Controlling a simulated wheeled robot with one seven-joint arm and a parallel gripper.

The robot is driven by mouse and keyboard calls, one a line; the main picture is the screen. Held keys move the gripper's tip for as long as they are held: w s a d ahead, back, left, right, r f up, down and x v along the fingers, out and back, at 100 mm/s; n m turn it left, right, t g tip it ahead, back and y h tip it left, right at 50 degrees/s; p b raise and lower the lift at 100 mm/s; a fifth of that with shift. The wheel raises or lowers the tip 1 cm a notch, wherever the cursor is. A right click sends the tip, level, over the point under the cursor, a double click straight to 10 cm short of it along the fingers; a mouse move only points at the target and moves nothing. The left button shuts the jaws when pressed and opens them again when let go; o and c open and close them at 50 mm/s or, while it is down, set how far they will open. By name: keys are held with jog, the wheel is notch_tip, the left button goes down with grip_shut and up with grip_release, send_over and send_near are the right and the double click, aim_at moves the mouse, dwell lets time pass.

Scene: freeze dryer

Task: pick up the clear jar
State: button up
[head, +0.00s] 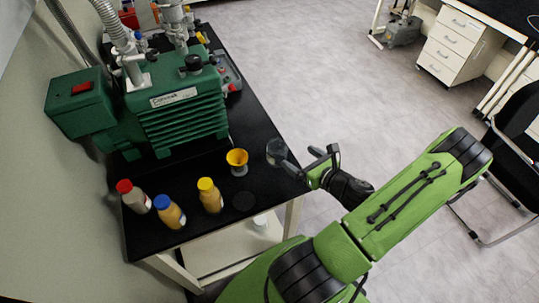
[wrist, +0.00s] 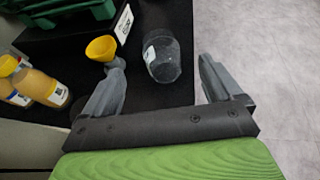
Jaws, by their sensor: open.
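The clear jar (head: 276,152) stands near the right edge of the black table in the head view. In the wrist view the clear jar (wrist: 163,58) lies ahead of my gripper, between the lines of the two fingers, with a small white label on its left side. My gripper (head: 308,162) is open and empty, just right of the jar at the table edge. In the wrist view my gripper (wrist: 163,85) has its fingers spread wide. I cannot tell whether the left fingertip touches anything.
A yellow funnel (head: 237,157) stands just left of the jar, close to my left finger in the wrist view. Bottles with yellow (head: 210,196), blue (head: 170,212) and red (head: 132,196) caps stand farther left. A green pump (head: 175,110) is behind. A black disc (head: 244,201) lies in front.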

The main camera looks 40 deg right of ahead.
aim_at(275, 142)
jog(key=x, duration=1.4)
jog(key=shift+w+a, duration=0.15)
jog(key=shift+w, duration=0.05)
jog(key=shift+s, duration=0.1)
jog(key=shift+c, duration=0.6)
jog(key=c, duration=1)
